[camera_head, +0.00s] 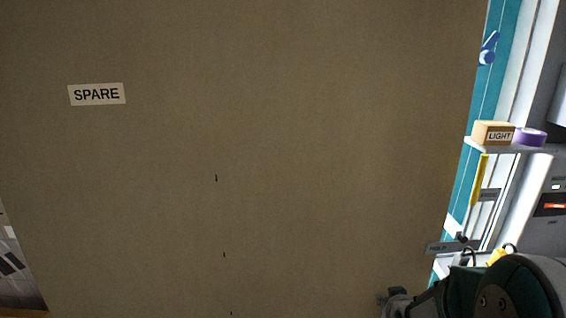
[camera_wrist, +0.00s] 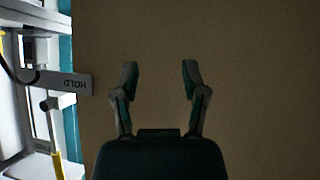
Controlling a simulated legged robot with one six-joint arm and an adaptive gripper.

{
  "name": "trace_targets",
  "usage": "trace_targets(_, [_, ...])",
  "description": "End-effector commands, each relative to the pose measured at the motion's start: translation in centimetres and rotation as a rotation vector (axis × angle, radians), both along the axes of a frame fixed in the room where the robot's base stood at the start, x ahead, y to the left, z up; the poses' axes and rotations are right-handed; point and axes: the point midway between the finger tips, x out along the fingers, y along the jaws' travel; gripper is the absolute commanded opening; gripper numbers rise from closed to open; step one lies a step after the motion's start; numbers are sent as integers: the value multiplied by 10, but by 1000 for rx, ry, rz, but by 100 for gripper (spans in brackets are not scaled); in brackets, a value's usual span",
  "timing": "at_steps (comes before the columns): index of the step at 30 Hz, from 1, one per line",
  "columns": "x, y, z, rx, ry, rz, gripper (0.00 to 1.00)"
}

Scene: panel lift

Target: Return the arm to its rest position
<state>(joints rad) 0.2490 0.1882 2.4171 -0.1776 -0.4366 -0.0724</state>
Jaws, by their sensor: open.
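My gripper (camera_wrist: 158,78) is open and empty in the wrist view, its two fingers apart with only the brown panel behind them. The brown panel (camera_head: 280,160) fills most of the head view and carries a "SPARE" label at upper left. It also fills the middle and right of the wrist view (camera_wrist: 260,90). Part of my arm shows at the lower right of the head view, in front of the panel's right side. I cannot tell whether the fingers touch the panel.
A small shelf at the right holds a box marked "LIGHT" (camera_head: 493,134) and a purple roll (camera_head: 529,137). A yellow bar (camera_head: 479,180) hangs below it. A "HOLD" tag (camera_wrist: 66,82) sticks out at the left of the wrist view, near the panel's edge.

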Motion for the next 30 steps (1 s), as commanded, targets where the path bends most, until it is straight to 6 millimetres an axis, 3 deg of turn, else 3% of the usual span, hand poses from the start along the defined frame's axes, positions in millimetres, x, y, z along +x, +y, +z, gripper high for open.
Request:
trace_targets(3, [-16, 14, 32, 9, 48, -6, 57])
trace_targets(8, [-47, 33, 64, 30, 129, -14, 57])
trace_targets(15, [-108, 62, 105, 76, 248, -17, 57])
trace_targets(24, [-200, 94, 139, 137, 397, 5, 57])
trace_targets(30, [-234, 103, 144, 159, 457, 17, 57])
